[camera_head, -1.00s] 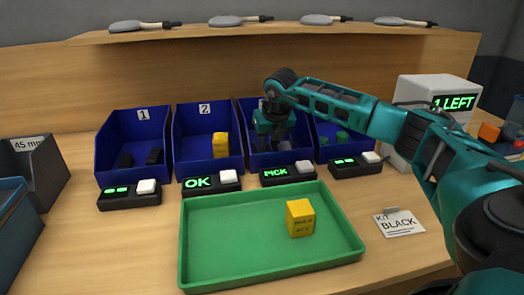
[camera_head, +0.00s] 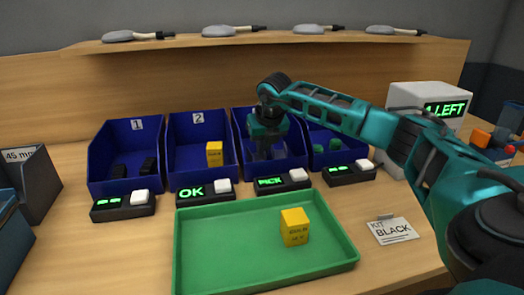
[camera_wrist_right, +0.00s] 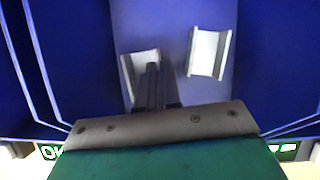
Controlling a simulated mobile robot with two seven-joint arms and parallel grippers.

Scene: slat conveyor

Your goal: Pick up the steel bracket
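Two pale grey steel brackets with a channel-like shape show in the right wrist view against the blue third bin (camera_wrist_right: 210,110). My right gripper (camera_wrist_right: 153,72) has its dark fingers close together on the left steel bracket (camera_wrist_right: 128,72), at its right-hand edge. The other bracket (camera_wrist_right: 208,52) lies apart, to the right. In the head view my right gripper (camera_head: 266,150) reaches down into the third bin (camera_head: 297,158), and the brackets there are mostly hidden. My left gripper is in neither view.
A green tray (camera_head: 205,270) with a yellow box (camera_head: 294,228) stands in front of the bins. A small display reading PICK (camera_head: 270,182) sits before the third bin. Neighbouring bins hold black parts, a yellow box and green parts. A shelf (camera_head: 280,40) runs above.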

